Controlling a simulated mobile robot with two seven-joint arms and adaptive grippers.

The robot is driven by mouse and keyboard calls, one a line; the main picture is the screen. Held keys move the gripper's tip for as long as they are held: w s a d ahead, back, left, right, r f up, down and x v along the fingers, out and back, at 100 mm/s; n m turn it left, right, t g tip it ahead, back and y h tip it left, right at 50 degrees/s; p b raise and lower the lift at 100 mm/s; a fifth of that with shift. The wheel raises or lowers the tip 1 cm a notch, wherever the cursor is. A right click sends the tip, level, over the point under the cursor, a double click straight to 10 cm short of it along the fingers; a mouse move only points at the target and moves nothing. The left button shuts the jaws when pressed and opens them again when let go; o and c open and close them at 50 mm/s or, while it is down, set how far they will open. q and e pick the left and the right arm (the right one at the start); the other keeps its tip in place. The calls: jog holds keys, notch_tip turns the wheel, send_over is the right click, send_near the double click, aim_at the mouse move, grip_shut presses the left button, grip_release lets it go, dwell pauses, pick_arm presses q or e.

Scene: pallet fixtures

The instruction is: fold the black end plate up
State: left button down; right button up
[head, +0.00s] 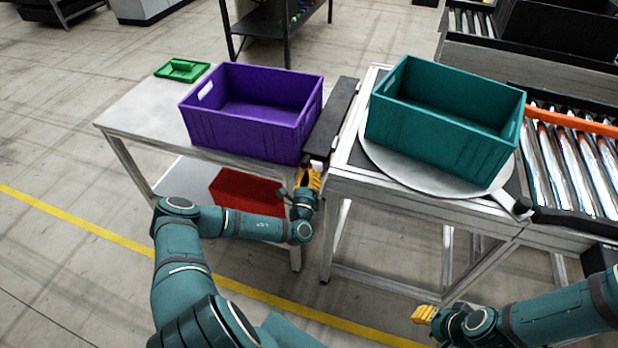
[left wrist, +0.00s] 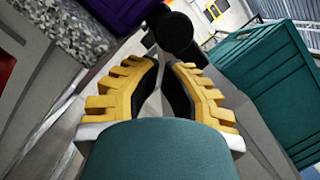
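The black end plate (head: 332,120) is a long dark strip between the purple crate and the teal crate. It lies about flat, at the level of the table tops. A black knob (left wrist: 174,32) shows just beyond my left fingertips in the left wrist view. My left gripper (head: 307,178) is at the near end of the plate, below its front edge. In the left wrist view its yellow fingers (left wrist: 163,66) have a narrow gap between them; whether they grip the knob's stem is unclear. My right gripper (head: 424,314) is low at the right, away from the plate, its fingers too small to judge.
The purple crate (head: 246,135) stands on the left table (head: 135,112), close beside the plate. The teal crate (head: 435,135) stands on a round turntable (head: 400,178) at the right. A green tray (head: 182,69) lies at the back left. A red bin (head: 247,192) sits on the lower shelf.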

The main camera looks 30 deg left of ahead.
pick_arm(q)
jog(key=shift+r+m+p, duration=0.15)
jog(key=shift+m+p, duration=0.35)
jog(key=shift+a, duration=0.15)
